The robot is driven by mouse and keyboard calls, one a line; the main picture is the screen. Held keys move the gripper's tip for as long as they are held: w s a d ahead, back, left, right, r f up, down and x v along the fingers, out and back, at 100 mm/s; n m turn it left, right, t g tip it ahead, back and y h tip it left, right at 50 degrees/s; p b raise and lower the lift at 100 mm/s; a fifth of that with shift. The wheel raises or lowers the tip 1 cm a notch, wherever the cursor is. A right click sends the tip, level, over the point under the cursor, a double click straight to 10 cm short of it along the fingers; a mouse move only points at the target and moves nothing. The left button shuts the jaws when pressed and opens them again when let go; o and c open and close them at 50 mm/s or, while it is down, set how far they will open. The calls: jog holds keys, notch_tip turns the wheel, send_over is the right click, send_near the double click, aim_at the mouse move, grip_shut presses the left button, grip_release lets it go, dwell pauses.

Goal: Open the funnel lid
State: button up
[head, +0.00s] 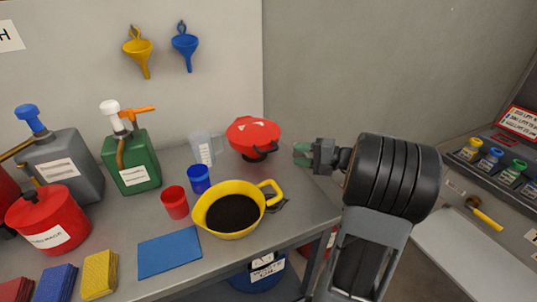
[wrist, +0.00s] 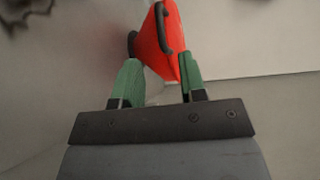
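The red funnel lid (head: 253,131) lies flat over a round red vessel at the back of the bench in the head view and looks closed. A black handle or latch (head: 261,152) sits at its front edge. My gripper (head: 303,154) is to the right of the lid, apart from it, with green fingers pointing left. In the wrist view the red funnel (wrist: 168,48) with black handles appears beyond and between the fingertips. My gripper (wrist: 161,72) is open and empty there. The funnel's underside is mostly hidden in the head view.
A yellow handled bowl with a dark inside (head: 235,190) stands in front of the red funnel. A clear jug (head: 203,149), blue cup (head: 199,180) and red cup (head: 174,202) stand to the left. The bench's right end beside the gripper is clear.

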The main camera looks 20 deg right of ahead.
aim_at(268, 151)
jog(key=x, duration=1)
jog(key=shift+w+a, duration=0.15)
jog(key=shift+a, duration=0.1)
grip_shut()
